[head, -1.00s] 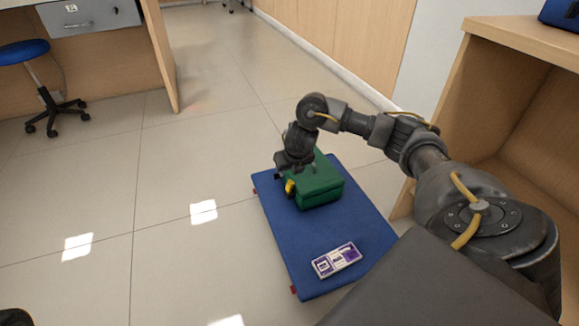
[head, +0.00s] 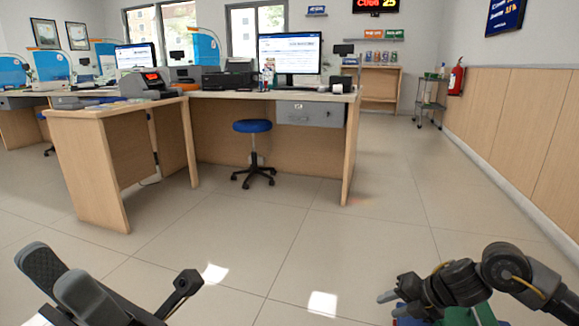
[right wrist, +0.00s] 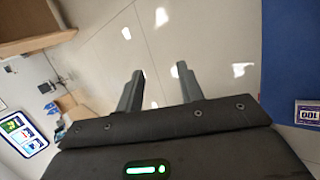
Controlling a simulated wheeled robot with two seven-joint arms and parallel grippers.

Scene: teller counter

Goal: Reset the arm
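My right gripper (head: 390,303) is low at the right of the head view, beside a partly visible green case (head: 482,316). In the right wrist view its two fingers (right wrist: 158,88) stand apart with only tiled floor between them. The blue platform (right wrist: 285,45) lies to the right in that view, with a white-and-purple pack (right wrist: 308,113) at the frame edge. My left gripper (head: 110,290) shows as dark parts at the bottom left of the head view. It is cut by the frame, and its opening is unclear.
A wooden desk (head: 118,160) and a counter (head: 230,150) stand ahead, with a blue stool (head: 252,127) before the counter. A wood-panelled wall (head: 520,135) runs along the right. The tiled floor (head: 300,240) between is clear.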

